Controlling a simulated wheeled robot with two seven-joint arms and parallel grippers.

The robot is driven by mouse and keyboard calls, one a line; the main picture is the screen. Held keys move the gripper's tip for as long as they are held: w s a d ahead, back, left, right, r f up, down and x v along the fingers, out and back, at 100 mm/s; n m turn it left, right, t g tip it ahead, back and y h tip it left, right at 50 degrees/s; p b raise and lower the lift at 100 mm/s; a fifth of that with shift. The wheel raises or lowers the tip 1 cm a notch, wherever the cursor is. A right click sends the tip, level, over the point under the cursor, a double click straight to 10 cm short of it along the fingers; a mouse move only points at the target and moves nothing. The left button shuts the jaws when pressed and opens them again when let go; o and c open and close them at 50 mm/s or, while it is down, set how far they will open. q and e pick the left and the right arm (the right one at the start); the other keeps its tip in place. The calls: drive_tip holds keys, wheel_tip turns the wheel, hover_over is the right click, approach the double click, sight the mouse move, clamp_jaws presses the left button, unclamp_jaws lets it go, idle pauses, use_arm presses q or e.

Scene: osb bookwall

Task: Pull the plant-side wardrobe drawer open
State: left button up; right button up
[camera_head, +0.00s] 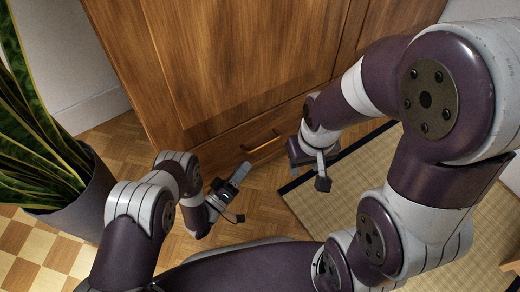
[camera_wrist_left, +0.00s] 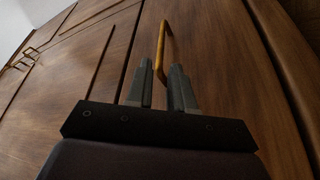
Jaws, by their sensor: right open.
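The wooden drawer front (camera_head: 224,150) runs along the bottom of the wardrobe on the plant side, and it looks closed. Its yellow bar handle (camera_head: 263,143) also shows in the left wrist view (camera_wrist_left: 164,35). My left gripper (camera_head: 242,170) is just short of the handle's near end in the head view. In the left wrist view its fingers (camera_wrist_left: 163,78) are a little apart, with the handle's end in line with the gap; I cannot tell whether they touch it. My right gripper (camera_head: 318,172) hangs open and empty to the right of the handle, above the mat's edge.
The wardrobe (camera_head: 230,60) fills the back. A potted plant (camera_head: 30,130) in a dark pot (camera_head: 75,205) stands on the left, close to my left arm. A dark-edged woven mat (camera_head: 350,190) lies on the right. Bare parquet (camera_head: 265,205) lies between my grippers.

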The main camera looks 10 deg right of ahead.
sight(260, 148)
use_arm(q)
drive_tip(key=b+x, duration=0.1)
drive_tip(key=x, duration=0.3)
drive_tip(key=b+x, duration=0.2)
drive_tip(key=x, duration=0.2)
drive_tip(key=shift+w+d+f+b, duration=0.15)
drive_tip(key=shift+w+d+b, duration=0.1)
drive_tip(key=shift+d+b, duration=0.1)
drive_tip(key=shift+w+d, duration=0.15)
clamp_jaws()
